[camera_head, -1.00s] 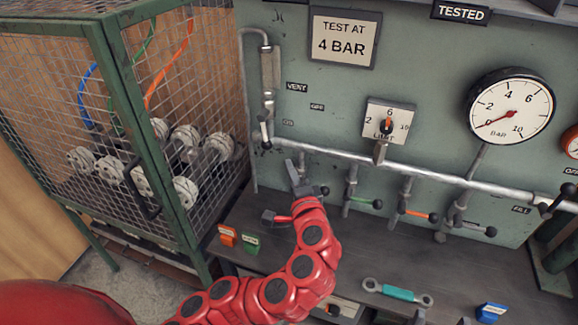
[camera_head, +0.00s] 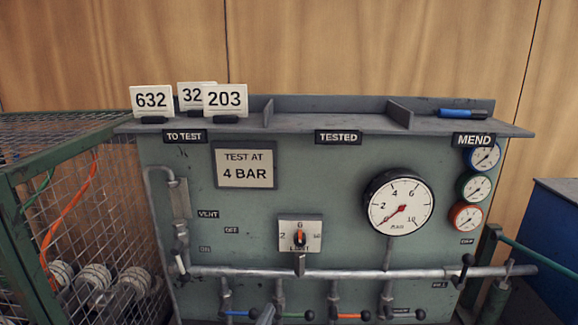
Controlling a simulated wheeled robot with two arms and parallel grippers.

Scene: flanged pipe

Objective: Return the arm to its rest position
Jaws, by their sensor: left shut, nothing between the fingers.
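The rest of my left arm is below the picture. My right gripper is not in view.
A mesh cage (camera_head: 75,230) with flanged pipe pieces stands at the left. A silver pipe (camera_head: 350,272) crosses the panel below the large gauge (camera_head: 400,203). Number cards (camera_head: 151,102) and a blue marker (camera_head: 463,113) are on the top shelf (camera_head: 300,127).

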